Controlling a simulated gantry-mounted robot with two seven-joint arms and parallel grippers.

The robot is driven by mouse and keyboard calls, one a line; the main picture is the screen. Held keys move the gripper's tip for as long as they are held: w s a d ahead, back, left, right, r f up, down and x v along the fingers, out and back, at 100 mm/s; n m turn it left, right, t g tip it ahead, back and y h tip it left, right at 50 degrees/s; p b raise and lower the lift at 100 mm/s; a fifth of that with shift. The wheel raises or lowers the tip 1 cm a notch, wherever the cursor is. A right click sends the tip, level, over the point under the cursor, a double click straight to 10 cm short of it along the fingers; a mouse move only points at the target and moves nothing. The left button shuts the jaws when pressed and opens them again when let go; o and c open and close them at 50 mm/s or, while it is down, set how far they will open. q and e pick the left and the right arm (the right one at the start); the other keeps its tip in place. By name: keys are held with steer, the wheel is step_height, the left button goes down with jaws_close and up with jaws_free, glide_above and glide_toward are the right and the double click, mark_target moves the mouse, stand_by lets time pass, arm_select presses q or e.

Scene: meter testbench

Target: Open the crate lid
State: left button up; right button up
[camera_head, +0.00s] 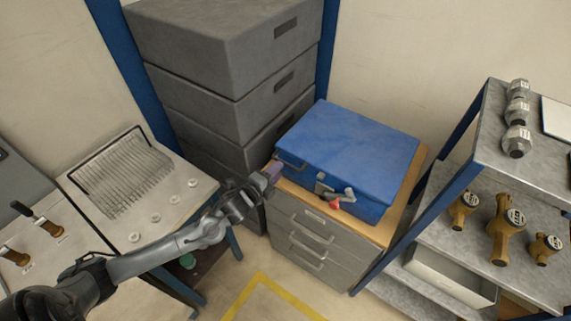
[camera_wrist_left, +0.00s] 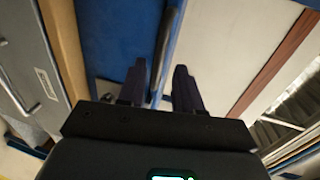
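The blue crate (camera_head: 345,150) sits with its lid closed on a wooden-topped drawer cabinet. A grey latch with a red part (camera_head: 335,198) is on its front. My left gripper (camera_head: 272,170) is at the crate's left front corner, close to the dark handle (camera_head: 291,161). In the left wrist view the two fingers of this gripper (camera_wrist_left: 160,88) are apart. A thin dark bar (camera_wrist_left: 163,50) runs between them alongside the blue crate side (camera_wrist_left: 115,40); I cannot tell whether they touch it. My right gripper is out of view.
Grey stacked cases (camera_head: 225,70) stand behind and left of the crate. A metal shelf (camera_head: 520,165) with brass meters is close on the right. A bench with a wire rack (camera_head: 122,172) is on the left. Yellow-marked floor (camera_head: 265,295) is open in front.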

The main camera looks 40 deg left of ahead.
mark_target(285, 162)
arm_select(q)
steer(key=shift+x, duration=2.95)
jaws_close()
